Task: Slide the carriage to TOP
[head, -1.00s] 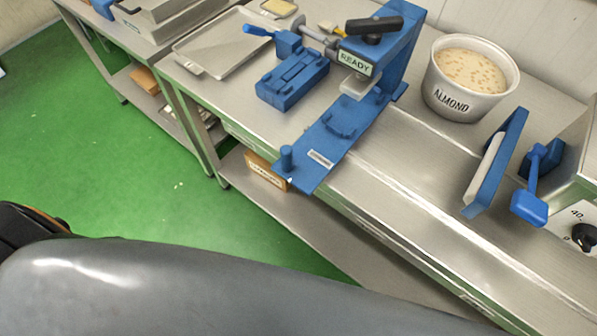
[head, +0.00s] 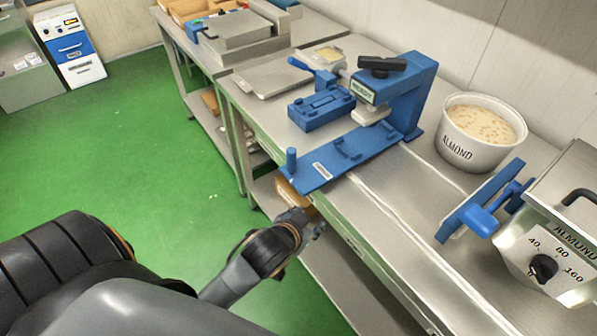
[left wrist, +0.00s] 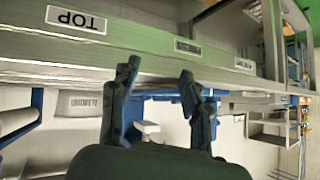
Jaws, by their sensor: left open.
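A blue plate (head: 352,152) with an upright peg (head: 291,158) and a small white label lies across the bench at its front edge, below the blue READY stand (head: 410,90). I cannot tell for sure which part is the carriage. My left gripper (head: 318,229) is open and empty, just outside the bench's front edge, below and to the right of the peg. In the left wrist view, which looks upside down, the open fingers (left wrist: 158,80) face the bench edge. A TOP label (left wrist: 76,20) is on a metal strip there; other labels (left wrist: 188,47) are unreadable.
An ALMOND tub (head: 465,150) stands at the back right of the bench. A blue lever (head: 480,218) and a dial box (head: 560,260) are at the right. A blue block (head: 320,108) and a tray (head: 272,76) lie left of the stand. Green floor is free at left.

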